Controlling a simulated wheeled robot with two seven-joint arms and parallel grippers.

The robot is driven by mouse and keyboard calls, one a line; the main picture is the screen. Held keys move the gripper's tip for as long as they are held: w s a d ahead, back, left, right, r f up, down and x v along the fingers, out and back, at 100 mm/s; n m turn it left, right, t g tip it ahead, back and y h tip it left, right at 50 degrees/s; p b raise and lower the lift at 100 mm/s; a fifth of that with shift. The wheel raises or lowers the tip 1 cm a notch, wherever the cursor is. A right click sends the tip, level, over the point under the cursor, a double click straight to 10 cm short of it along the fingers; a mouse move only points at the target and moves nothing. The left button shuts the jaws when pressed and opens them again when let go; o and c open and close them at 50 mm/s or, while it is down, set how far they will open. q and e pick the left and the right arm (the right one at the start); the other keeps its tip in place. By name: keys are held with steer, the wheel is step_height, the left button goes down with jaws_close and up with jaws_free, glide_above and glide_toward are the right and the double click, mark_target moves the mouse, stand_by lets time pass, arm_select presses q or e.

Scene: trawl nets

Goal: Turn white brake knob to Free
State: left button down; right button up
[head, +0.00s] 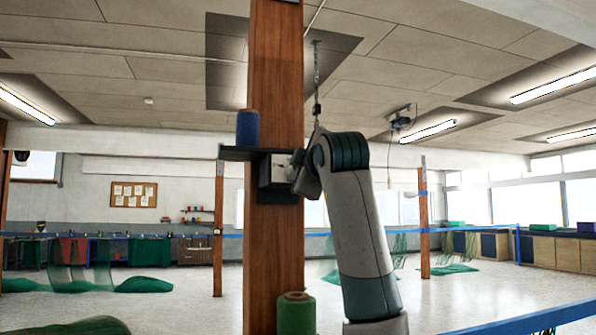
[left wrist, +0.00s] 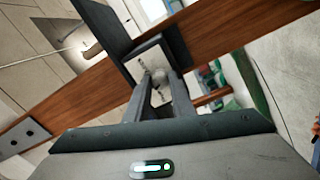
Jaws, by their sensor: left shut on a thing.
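The brake box (head: 268,180) is a dark box with a pale front plate, fixed to a wooden post (head: 275,70) in the head view. Its pale plate (left wrist: 143,64) shows tilted in the left wrist view, with small marks too tiny to read. The round pale knob (left wrist: 160,76) sits on that plate, between the tips of my left gripper (left wrist: 163,92). My left gripper (head: 298,178) is shut on the knob, its arm reaching up from below. The knob itself is hidden in the head view, and its setting cannot be read. My right gripper is out of view.
A blue spool (head: 248,128) stands on a dark shelf (head: 240,154) just above the box. A green spool (head: 296,314) stands low by the post. A chain (head: 316,75) hangs close behind the gripper. Blue tape (head: 540,318) crosses at lower right. Green nets (head: 143,285) lie farther back.

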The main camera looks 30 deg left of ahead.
arm_select(q)
steer(key=shift+n+p, duration=1.45)
steer(key=shift+n, duration=2.25)
steer(key=c, duration=1.5)
jaws_free()
steer(key=shift+c, duration=0.2)
steer(key=shift+d, duration=0.1)
steer(key=b+v, duration=0.8)
steer(key=v, duration=0.9)
steer(key=shift+d, duration=0.2)
